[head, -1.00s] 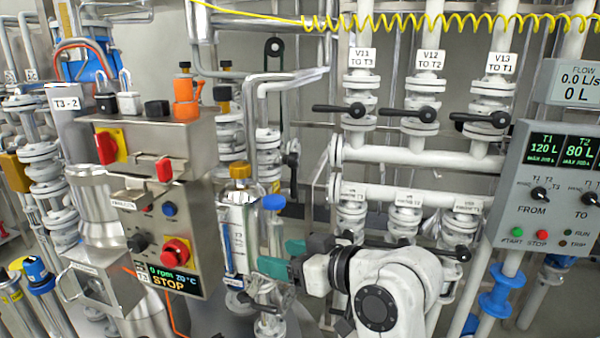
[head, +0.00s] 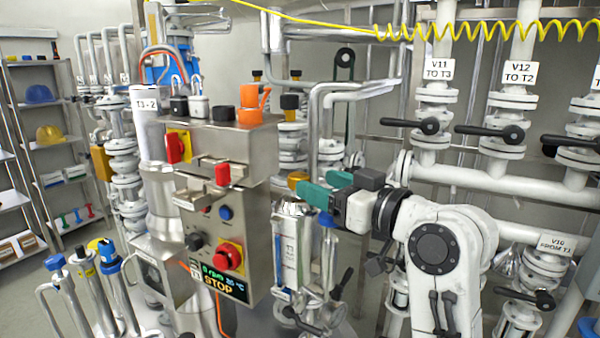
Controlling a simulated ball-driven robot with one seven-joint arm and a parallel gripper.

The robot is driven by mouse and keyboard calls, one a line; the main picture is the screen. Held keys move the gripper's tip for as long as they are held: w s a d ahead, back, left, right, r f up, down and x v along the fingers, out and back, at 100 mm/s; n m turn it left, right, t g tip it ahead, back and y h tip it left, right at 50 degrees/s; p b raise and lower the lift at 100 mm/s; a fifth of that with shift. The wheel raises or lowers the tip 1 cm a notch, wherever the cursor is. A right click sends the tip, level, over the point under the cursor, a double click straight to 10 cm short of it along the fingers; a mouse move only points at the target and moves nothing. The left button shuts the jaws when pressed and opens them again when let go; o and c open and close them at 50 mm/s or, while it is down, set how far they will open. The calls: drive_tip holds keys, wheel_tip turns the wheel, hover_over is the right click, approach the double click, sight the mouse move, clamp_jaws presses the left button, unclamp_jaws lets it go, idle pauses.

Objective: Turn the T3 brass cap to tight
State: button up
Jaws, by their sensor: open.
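The brass cap (head: 297,179) sits on top of the T3 sight-glass column (head: 292,240), right of the control box. It shows as a small gold patch; its lower right part is hidden behind my gripper. My gripper (head: 314,187) has teal fingers and is open. It reaches in from the right at the height of the cap, with its fingertips close to the cap or overlapping it in this view. I cannot tell whether they touch it or stand around it.
The steel control box (head: 228,210) with buttons and a STOP display stands just left of the column. A blue-topped fitting (head: 327,219) stands just right of it. Steel pipes (head: 330,95) run behind. Black-handled valves (head: 428,126) line the right. Shelves (head: 55,150) stand far left.

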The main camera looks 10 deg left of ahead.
sight(306, 179)
drive_tip(key=p+x, duration=0.1)
drive_tip(key=x, duration=0.5)
drive_tip(key=shift+w+a, duration=0.2)
drive_tip(key=shift+a, duration=0.05)
drive_tip(key=shift+c, duration=0.4)
drive_tip(key=c, duration=0.9)
drive_tip(key=shift+o, duration=0.2)
